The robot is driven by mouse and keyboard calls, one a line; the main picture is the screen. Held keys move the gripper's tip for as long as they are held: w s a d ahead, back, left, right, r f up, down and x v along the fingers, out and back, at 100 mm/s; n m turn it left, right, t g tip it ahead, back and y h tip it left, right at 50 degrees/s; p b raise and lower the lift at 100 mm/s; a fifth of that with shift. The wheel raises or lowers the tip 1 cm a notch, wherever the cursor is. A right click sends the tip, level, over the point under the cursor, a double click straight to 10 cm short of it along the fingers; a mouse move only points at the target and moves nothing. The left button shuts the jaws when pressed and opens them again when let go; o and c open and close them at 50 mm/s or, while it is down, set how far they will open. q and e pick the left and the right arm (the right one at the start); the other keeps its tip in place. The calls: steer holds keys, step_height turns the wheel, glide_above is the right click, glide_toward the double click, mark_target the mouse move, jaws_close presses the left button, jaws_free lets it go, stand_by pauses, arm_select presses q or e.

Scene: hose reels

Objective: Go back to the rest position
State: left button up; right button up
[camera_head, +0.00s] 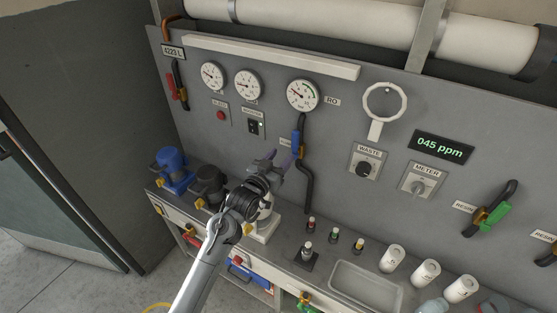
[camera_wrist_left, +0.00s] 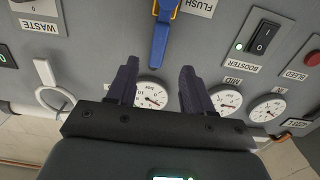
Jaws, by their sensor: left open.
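My left gripper (camera_head: 277,158) is raised in front of the grey panel (camera_head: 330,135), at the end of my silver arm, left of the blue lever (camera_head: 297,143). In the left wrist view its two dark fingers (camera_wrist_left: 158,82) stand wide apart with nothing between them. The blue lever (camera_wrist_left: 160,40) hangs on the panel beyond the fingertips in that view. I cannot tell the exact gap, but the gripper does not hold it. My right gripper is in neither view.
Round gauges (camera_head: 302,95), a waste knob (camera_head: 366,167) and a meter knob (camera_head: 420,187) are on the panel. The bench below carries blue (camera_head: 172,167) and black (camera_head: 209,184) pump-like units, small bottles, a tray (camera_head: 366,287) and white canisters (camera_head: 393,258). Open floor lies at lower left.

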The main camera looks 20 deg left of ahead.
arm_select(q)
steer(key=shift+s, duration=0.3)
steer(key=s+d+f+g, duration=0.1)
steer(key=s+f+g, duration=0.1)
steer(key=s+f, duration=0.55)
steer(key=s+f+g, duration=0.1)
steer(key=s+f, duration=0.3)
steer(key=f, duration=0.7)
steer(key=s+d+f+g, duration=0.2)
steer(key=s+g, duration=0.2)
steer(key=s, duration=0.8)
steer(key=s+d+f+g, duration=0.1)
steer(key=s+f+g, duration=0.2)
steer(key=s, duration=1)
steer(key=s+r+g+y, duration=0.1)
steer(key=s+r+g, duration=0.35)
steer(key=s, duration=0.25)
step_height(320, 180, up, 22)
steer(key=m+p, duration=0.1)
steer(key=p, duration=2.1)
steer(key=shift+s+a+y, duration=0.2)
steer(key=shift+s+y, duration=0.1)
steer(key=shift+s, duration=0.1)
